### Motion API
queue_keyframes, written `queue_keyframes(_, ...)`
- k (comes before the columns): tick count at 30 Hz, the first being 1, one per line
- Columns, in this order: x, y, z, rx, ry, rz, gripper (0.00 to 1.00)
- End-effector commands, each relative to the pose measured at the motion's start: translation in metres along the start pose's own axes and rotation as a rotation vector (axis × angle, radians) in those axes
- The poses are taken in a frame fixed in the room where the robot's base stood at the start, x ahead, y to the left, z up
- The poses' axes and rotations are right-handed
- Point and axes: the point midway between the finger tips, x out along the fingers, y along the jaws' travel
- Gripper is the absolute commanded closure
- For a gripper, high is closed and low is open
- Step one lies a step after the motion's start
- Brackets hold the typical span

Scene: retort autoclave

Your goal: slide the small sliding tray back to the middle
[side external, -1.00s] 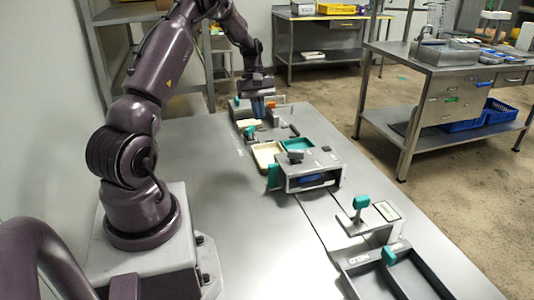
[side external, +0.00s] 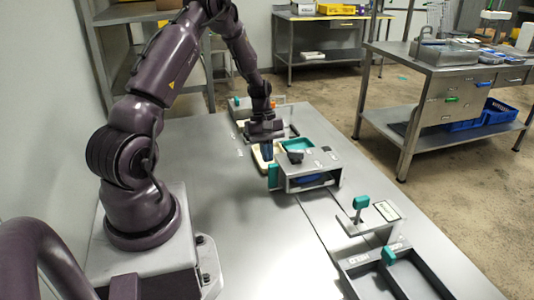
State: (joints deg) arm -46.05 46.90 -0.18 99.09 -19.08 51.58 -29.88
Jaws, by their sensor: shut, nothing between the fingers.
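A cream tray (side external: 259,162) lies beside a teal tray (side external: 308,142) in the middle of the table, behind the grey box; I cannot tell for sure which part is the small sliding tray.
A bracket with a teal knob (side external: 361,202) and a dark divided tray (side external: 420,278) lie nearer. The table's left part is clear.

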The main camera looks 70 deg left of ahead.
Motion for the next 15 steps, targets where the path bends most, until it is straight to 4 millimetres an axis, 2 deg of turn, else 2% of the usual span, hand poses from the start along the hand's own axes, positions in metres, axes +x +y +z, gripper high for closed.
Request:
queue_keyframes(8, 0.001, 0.000, 0.002, 0.001, -0.001, 0.000, 1.00)
queue_keyframes(11, 0.005, 0.001, 0.015, 0.004, -0.002, -0.001, 1.00)
queue_keyframes(15, 0.019, 0.001, 0.050, 0.006, -0.004, -0.004, 1.00)
